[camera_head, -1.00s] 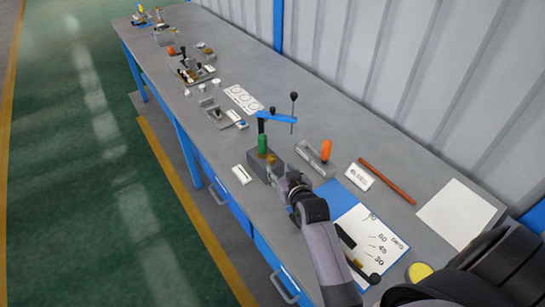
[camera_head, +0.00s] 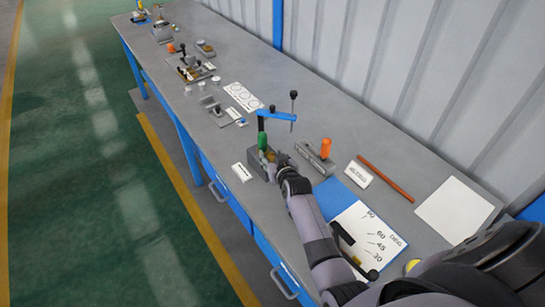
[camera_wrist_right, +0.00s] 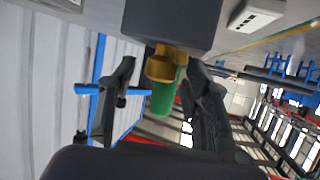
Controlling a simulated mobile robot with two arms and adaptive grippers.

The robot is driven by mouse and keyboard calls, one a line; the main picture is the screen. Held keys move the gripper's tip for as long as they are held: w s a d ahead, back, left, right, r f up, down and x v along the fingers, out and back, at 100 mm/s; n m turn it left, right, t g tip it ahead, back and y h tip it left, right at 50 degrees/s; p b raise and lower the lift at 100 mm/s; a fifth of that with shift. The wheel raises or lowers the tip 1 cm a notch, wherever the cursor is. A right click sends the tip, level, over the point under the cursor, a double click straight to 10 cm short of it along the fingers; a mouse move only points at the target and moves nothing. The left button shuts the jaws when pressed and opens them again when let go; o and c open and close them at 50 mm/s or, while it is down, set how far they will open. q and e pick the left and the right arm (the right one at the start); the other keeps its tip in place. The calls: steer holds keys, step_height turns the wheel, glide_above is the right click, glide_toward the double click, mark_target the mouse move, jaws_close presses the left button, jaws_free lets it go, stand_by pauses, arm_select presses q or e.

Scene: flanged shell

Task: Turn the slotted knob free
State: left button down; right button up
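A dark grey block (camera_wrist_right: 170,22) carries a brass knob (camera_wrist_right: 163,66), which faces my right gripper in the right wrist view. A green handle (camera_wrist_right: 163,97) shows just beyond the brass knob. In the head view the green handle (camera_head: 262,139) stands upright beside a blue lever (camera_head: 277,115). In the wrist view the right gripper's (camera_wrist_right: 158,76) fingers are apart, one on each side of the knob, with visible gaps. My left gripper is not in view.
An orange-handled fixture (camera_head: 317,157) stands right of the block. A white label (camera_head: 242,172) lies to its left. A red-brown rod (camera_head: 386,179) and white sheet (camera_head: 455,209) lie farther right.

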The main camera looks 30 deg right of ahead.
jaws_close()
stand_by(0.3)
steer(key=shift+d+f+n+y+b, duration=0.15)
steer(key=shift+n+y+b, duration=0.45)
steer(key=shift+y+b, duration=0.1)
steer(key=n+y+b, duration=0.2)
steer(key=b, duration=0.5)
steer(key=n+g+y+b, duration=0.1)
steer(key=n+y+b, duration=0.1)
steer(key=b, duration=0.6)
steer(key=n+y+b, duration=0.2)
steer(key=y+b, duration=0.1)
steer(key=b, duration=0.4)
steer(key=shift+d+f+n+g+b, duration=0.15)
steer(key=shift+d+n+g+b, duration=0.15)
steer(key=shift+b, duration=0.1)
steer(key=shift+r+y+b, duration=0.25)
steer(key=shift+y+b, duration=0.25)
steer(key=shift+b, duration=0.2)
steer(key=shift+o, duration=0.2)
jaws_free()
steer(key=shift+w, duration=0.1)
